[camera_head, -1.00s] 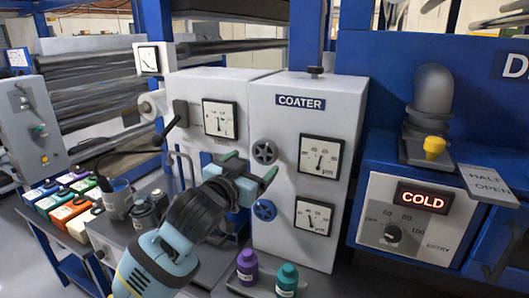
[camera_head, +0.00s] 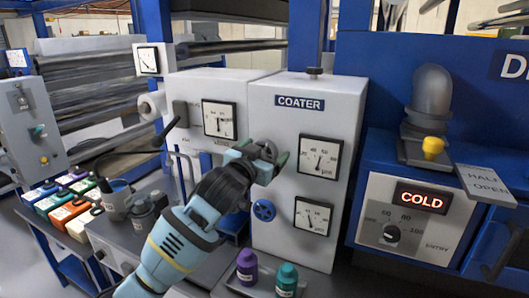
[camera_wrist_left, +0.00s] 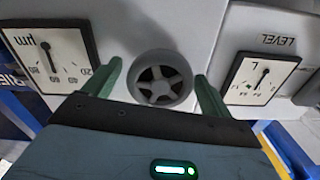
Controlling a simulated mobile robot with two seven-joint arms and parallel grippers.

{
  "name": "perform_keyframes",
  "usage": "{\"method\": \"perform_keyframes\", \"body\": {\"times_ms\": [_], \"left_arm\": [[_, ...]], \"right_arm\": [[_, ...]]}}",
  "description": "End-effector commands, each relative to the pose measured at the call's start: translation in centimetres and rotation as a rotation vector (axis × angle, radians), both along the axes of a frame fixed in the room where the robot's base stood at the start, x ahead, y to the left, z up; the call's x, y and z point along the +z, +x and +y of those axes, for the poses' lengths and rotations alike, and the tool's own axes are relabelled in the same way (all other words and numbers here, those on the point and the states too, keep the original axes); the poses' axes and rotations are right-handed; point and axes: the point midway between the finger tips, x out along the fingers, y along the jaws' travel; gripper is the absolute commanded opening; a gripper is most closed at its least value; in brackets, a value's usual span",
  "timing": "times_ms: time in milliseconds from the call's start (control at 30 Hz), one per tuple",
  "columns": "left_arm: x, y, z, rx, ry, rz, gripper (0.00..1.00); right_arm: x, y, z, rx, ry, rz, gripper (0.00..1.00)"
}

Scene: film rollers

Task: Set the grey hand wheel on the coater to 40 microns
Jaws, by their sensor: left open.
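The coater (camera_head: 288,90) is a pale grey cabinet with a blue COATER label. Its grey hand wheel (camera_head: 266,150) is partly hidden behind my left gripper (camera_head: 264,160) in the head view. In the left wrist view the grey wheel (camera_wrist_left: 160,78) sits between the two green fingers of my left gripper (camera_wrist_left: 158,88). The fingers are open, one on each side, and I cannot tell whether they touch the rim. The upper µm gauge (camera_head: 320,156) is right of the wheel; its needle points roughly upward, and its exact reading is too small to tell. My right gripper is not in view.
A blue hand wheel (camera_head: 264,210) is just below, with a lower gauge (camera_head: 312,216) beside it. Purple (camera_head: 247,266) and teal (camera_head: 287,280) bottles stand in front of the coater. The blue unit with the COLD display (camera_head: 422,198) is at the right.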

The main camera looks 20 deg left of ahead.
Motion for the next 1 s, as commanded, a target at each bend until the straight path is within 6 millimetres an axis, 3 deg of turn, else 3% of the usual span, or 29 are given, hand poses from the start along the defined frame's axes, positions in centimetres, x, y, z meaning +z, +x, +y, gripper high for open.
{"method": "perform_keyframes", "body": {"times_ms": [300, 633, 1000], "left_arm": [[-0.04, 0.18, -0.03, 0.0, 0.0, 0.001, 0.83], [-0.04, 0.16, -0.02, 0.0, 0.0, 0.001, 0.4], [-0.05, 0.16, -0.06, -0.001, -0.069, 0.007, 0.4]], "right_arm": [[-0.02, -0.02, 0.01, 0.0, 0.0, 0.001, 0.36], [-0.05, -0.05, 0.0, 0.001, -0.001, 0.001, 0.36], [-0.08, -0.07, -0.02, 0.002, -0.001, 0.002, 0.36]]}}
